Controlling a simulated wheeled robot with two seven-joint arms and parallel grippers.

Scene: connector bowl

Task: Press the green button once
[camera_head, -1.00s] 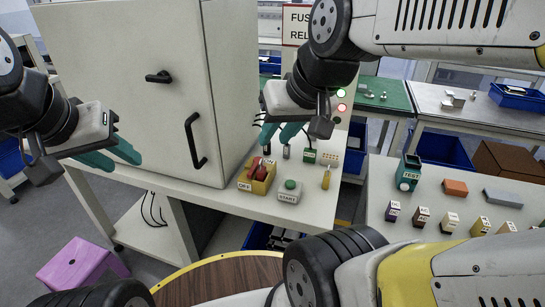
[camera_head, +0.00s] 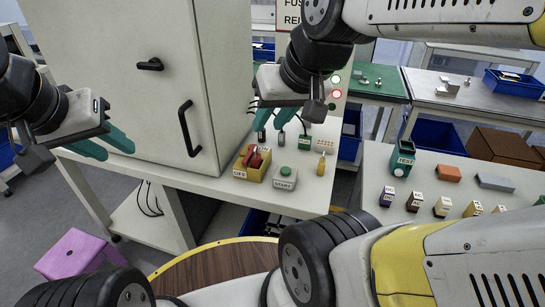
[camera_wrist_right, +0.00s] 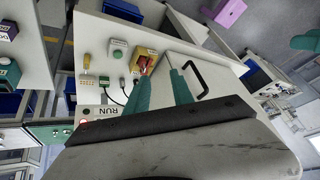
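The green button (camera_head: 285,170) sits on top of a small pale box labelled START (camera_head: 284,184), near the front edge of a white workbench. The button also shows in the right wrist view (camera_wrist_right: 119,43). My right gripper (camera_head: 270,126) is above the bench, behind the START box in the head view. In the right wrist view its teal fingers (camera_wrist_right: 160,76) are spread with nothing between them, and they are apart from the button. My left gripper (camera_head: 104,145) is open and empty, left of the bench by the cabinet.
A yellow box with a red switch (camera_head: 252,163) stands left of the START box. A tall cabinet (camera_head: 130,80) stands at the left. A side table (camera_head: 430,200) at the right holds small labelled blocks and a TEST box (camera_head: 403,158).

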